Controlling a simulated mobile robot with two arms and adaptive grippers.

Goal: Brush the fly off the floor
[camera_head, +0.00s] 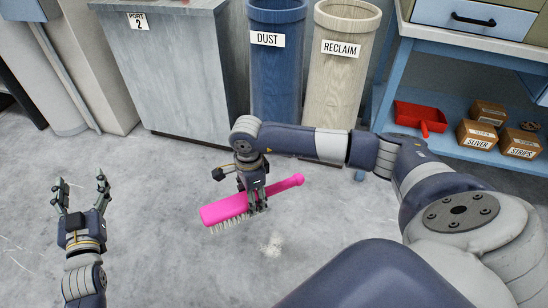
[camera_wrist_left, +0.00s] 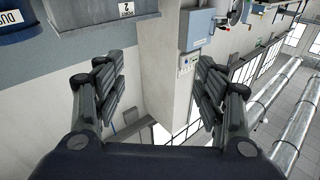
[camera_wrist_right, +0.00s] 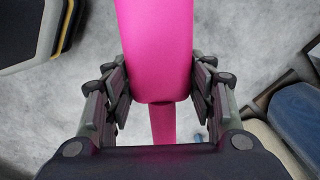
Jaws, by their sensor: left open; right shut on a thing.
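A bright pink brush (camera_head: 226,209) with pale bristles pointing down is in my right gripper (camera_head: 258,205). The gripper is shut around it near where the head meets the handle, which points up to the right. The brush (camera_wrist_right: 152,50) also fills the middle of the right wrist view, between the fingers.
A blue DUST bin (camera_head: 275,75) and a pale RECLAIM bin (camera_head: 338,80) stand behind. A grey cabinet (camera_head: 175,75) is left of them. At right, a blue shelf (camera_head: 455,148) holds a red dustpan (camera_head: 421,117) and boxes (camera_head: 477,135). The front-left floor is clear.

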